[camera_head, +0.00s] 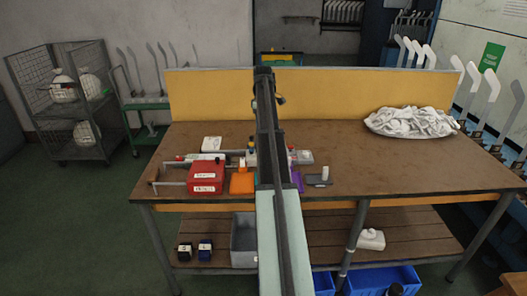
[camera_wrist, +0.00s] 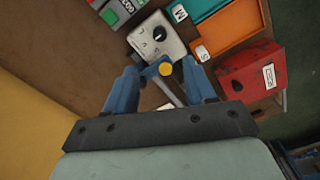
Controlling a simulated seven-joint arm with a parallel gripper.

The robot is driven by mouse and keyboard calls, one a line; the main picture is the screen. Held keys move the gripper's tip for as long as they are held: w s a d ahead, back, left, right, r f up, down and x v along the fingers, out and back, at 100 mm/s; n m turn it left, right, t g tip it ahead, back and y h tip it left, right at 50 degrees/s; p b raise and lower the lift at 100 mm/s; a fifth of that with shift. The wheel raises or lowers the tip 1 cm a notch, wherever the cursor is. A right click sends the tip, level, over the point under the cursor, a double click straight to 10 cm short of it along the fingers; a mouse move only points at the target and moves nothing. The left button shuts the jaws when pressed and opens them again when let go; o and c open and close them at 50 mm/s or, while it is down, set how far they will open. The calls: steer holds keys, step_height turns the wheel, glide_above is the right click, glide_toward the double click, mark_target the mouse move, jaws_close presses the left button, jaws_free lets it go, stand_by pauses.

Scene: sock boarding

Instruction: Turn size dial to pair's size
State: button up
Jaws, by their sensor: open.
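The size dial (camera_wrist: 160,33) is a round black knob on a pale grey box (camera_wrist: 173,48), at the top middle of the wrist view. Its setting is too small to read. My gripper (camera_wrist: 163,68) has two blue fingers, spread apart, with no object held between them. The fingertips are just below the dial box in the picture, apart from the knob. A yellow round knob (camera_wrist: 165,69) shows between the fingertips, with a grey rod below it. In the head view my arm hides the gripper and most of the dial box. No pair of socks is clearly seen near the dial.
Right of the dial lie a teal tray by an M label and an orange tray (camera_wrist: 228,33) by an S label. A red box (camera_wrist: 250,72) stands beyond. White cloth items (camera_head: 412,122) lie piled on the table's right. The table's middle right (camera_head: 370,160) is clear.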

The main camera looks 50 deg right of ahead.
step_height(320, 180, down, 14)
steer(key=shift+s+r, duration=0.15)
stand_by(0.5)
jaws_close()
stand_by(0.5)
